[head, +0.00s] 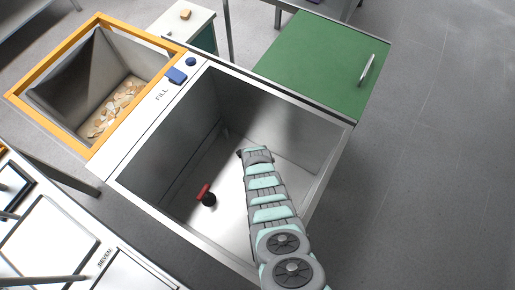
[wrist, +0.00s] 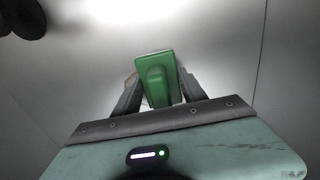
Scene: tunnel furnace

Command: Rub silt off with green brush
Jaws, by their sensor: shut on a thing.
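In the wrist view the green brush (wrist: 158,80) sits between the two fingers of my gripper (wrist: 152,92), which is shut on it. A pale metal surface lies beyond the brush, and the brush's working side is hidden. In the head view my arm reaches down into the open metal furnace chamber (head: 190,150); my gripper and the brush are hidden there behind the arm. I cannot make out the silt, and I cannot tell whether the brush touches the metal.
A red-handled black knob (head: 207,196) is inside the chamber, left of my arm. An orange-rimmed bin (head: 62,122) with pale chips stands at the left, by blue controls (head: 177,75). A green lid (head: 310,60) with a handle is behind. Chamber walls surround my arm.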

